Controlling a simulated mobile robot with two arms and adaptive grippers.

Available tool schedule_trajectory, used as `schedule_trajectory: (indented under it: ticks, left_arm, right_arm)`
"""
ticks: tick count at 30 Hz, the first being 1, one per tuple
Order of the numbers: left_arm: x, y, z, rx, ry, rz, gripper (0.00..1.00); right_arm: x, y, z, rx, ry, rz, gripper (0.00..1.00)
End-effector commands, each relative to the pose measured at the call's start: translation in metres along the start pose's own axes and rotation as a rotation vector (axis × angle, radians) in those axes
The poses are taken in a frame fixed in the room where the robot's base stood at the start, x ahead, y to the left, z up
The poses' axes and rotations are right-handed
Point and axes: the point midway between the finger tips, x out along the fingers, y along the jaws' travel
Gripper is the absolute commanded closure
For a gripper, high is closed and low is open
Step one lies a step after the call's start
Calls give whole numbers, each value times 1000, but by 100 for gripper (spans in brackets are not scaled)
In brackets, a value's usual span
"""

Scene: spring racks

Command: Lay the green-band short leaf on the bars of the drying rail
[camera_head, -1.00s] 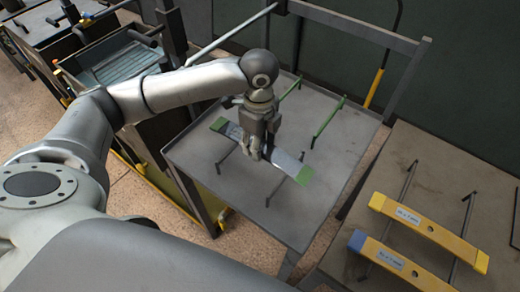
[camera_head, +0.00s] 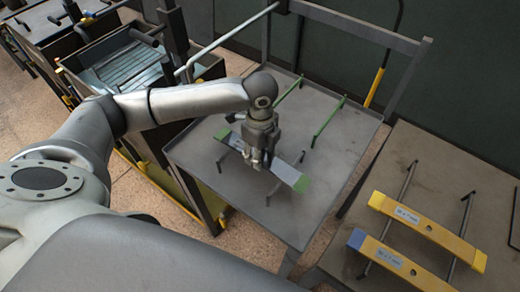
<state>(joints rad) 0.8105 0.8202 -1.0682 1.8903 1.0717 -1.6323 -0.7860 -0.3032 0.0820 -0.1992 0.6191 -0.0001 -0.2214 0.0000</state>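A grey leaf with green ends (camera_head: 288,173) lies slantwise across two dark bars of a rail (camera_head: 273,193) on the grey table. Whether it rests on the bars or is just above them I cannot tell. My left gripper (camera_head: 257,164) points down at the leaf's middle, its fingers around it, seemingly shut on it. The fingers hide the middle of the leaf. My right gripper is not in view.
Two green bars (camera_head: 327,118) stand behind on the same table (camera_head: 195,150).

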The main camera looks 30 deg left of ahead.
Motion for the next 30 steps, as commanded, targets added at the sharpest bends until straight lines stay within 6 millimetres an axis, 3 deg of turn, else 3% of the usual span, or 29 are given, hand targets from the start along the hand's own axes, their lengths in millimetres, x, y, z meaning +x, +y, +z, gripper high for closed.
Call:
schedule_trajectory:
  ticks: [2,3,8,20,23,30]
  left_arm:
    - [1,-1,0,1,1,-3,94]
    - [3,0,0,1,1,0,55]
    - [2,0,0,1,1,0,34]
    - [-2,-1,0,0,0,-2,34]
    - [-15,-1,0,1,1,-4,34]
    - [-67,-2,-1,1,1,-7,34]
  right_arm:
    - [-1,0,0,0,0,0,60]
    - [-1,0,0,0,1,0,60]
    - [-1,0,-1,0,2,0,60]
    - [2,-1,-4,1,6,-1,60]
    - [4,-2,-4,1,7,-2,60]
    - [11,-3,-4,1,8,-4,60]
